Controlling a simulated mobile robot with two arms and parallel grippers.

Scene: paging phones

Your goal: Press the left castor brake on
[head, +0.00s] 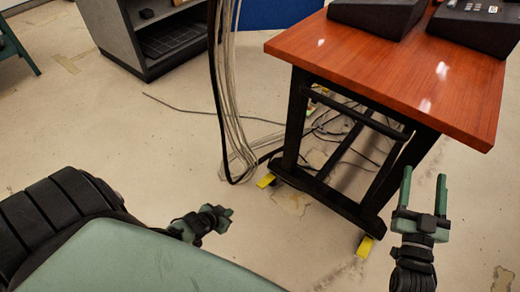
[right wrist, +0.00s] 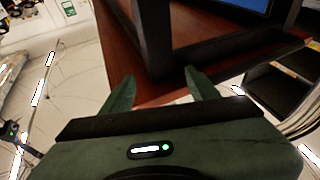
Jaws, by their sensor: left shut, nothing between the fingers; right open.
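A wooden-topped table (head: 400,65) stands on a dark frame with castors. The left castor brake (head: 265,181) is a yellow pedal at the foot of the table's left leg. A second yellow brake pedal (head: 365,246) is at the nearer right foot. I cannot tell whether either pedal is up or down. My left gripper (head: 224,212) is shut and empty, low over the floor, to the left of and nearer than the left brake, apart from it. My right gripper (head: 424,180) is open and empty beside the table's right front corner; its fingers also show in the right wrist view (right wrist: 160,88).
Dark phones (head: 470,22) rest on the tabletop. Cables (head: 232,110) hang beside the left leg, and more lie on the floor under the table. A grey shelf unit (head: 150,38) stands at the back left. The floor left of the table is mostly clear.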

